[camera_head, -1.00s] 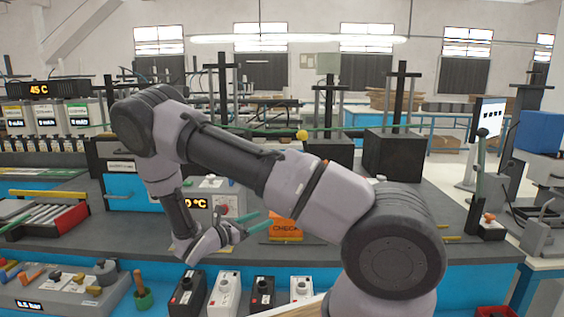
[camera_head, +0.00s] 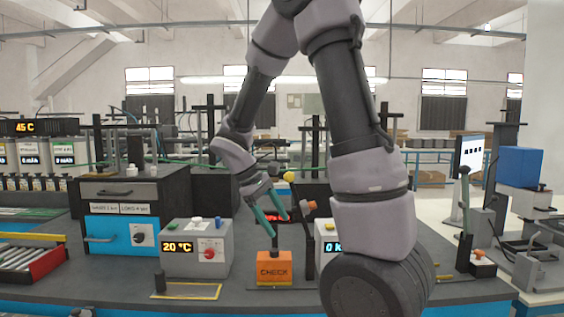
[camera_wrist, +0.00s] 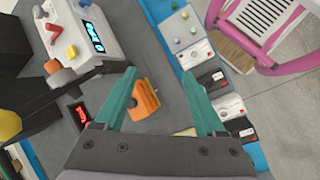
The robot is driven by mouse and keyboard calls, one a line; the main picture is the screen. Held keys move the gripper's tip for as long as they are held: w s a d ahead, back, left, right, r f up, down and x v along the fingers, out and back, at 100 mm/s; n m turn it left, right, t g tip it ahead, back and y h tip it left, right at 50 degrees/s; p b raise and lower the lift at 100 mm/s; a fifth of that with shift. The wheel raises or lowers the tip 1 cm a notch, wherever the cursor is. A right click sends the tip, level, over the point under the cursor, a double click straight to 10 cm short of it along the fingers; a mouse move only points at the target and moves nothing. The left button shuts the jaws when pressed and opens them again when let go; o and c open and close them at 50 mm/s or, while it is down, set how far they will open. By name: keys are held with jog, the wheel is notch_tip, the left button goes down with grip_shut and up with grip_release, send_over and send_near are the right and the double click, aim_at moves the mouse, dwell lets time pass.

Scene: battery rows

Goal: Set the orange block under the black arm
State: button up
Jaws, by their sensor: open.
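The orange block (camera_head: 273,270), marked CHECK, stands upright on the grey bench in front of the lit devices. A dark upright piece shows at its top. In the wrist view the orange block (camera_wrist: 146,96) appears between the teal fingers, nearer the left one. My gripper (camera_head: 280,228) is open and empty, above the block, fingers pointing down. It also shows in the wrist view (camera_wrist: 158,72). A black upright arm (camera_head: 309,243) with an orange end stands right of the block. I cannot tell which is the black arm named.
A grey 20 °C box (camera_head: 195,250) stands left of the block. A second display box (camera_head: 325,232) is close on the right, partly behind my arm. A blue drawer cabinet (camera_head: 122,232) stands further left. Bench between the yellow outline and the block is clear.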

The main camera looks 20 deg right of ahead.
jog(key=s+a+r+m+t+y, duration=0.1)
jog(key=s+r+m+t+y, duration=0.2)
jog(key=r, duration=0.5)
jog(key=s+a+r+m+t+y, duration=0.2)
jog(key=s+r+m+t+y, duration=0.2)
jog(key=s+r+m, duration=0.3)
notch_tip(320, 180, up, 2)
jog(key=shift+s+r+t, duration=0.1)
jog(key=shift+s+t, duration=0.7)
jog(key=shift+s, duration=0.1)
